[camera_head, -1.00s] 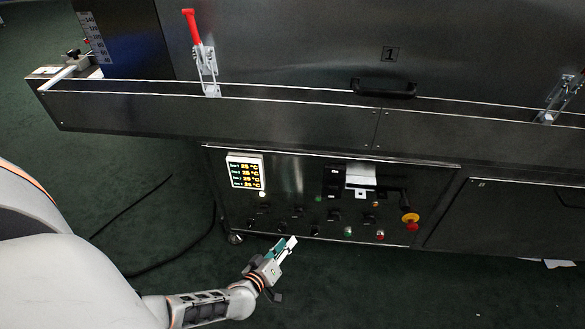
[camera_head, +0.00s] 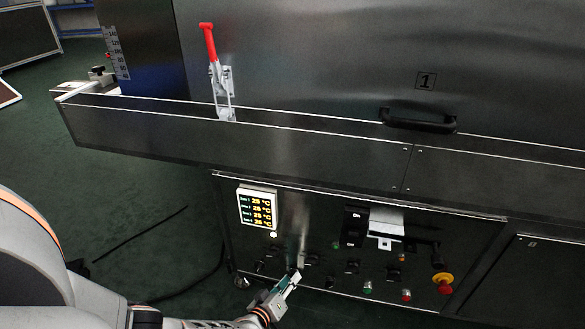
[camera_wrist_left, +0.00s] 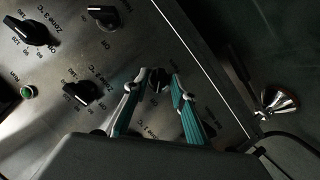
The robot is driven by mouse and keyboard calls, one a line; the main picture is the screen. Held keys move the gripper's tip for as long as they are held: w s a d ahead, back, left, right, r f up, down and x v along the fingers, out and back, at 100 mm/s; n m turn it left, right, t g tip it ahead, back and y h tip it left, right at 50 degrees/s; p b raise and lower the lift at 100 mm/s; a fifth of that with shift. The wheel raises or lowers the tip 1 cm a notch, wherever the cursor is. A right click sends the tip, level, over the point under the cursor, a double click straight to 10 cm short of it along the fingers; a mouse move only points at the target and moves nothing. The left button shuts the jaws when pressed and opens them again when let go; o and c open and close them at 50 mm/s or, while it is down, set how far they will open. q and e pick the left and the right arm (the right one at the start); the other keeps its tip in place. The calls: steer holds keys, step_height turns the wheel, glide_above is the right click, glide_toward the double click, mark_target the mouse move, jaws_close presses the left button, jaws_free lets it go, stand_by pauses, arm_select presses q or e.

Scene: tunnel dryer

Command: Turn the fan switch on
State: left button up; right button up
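The control panel (camera_head: 350,296) on the dryer's lower front carries several black rotary knobs, one of them at its middle (camera_head: 311,258). I cannot read which knob is the fan switch. My left gripper (camera_head: 294,277) is at the panel's lower left, among the knobs. In the left wrist view its two teal fingers (camera_wrist_left: 160,78) stand apart, with a small dark knob (camera_wrist_left: 157,86) between their tips. I cannot tell whether they touch it. Larger knobs, such as a Zone 3 knob (camera_wrist_left: 37,33), are to the left. My right gripper is not in view.
A temperature display (camera_head: 258,208) is at the panel's upper left. A red emergency stop button (camera_head: 442,282) and red and green push buttons are at the right. A ledge (camera_head: 240,145) with a red-handled clamp (camera_head: 209,42) juts out above the panel.

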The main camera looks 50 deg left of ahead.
arm_select(q)
steer(key=shift+w, duration=0.25)
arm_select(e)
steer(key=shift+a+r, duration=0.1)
arm_select(q)
jaws_close()
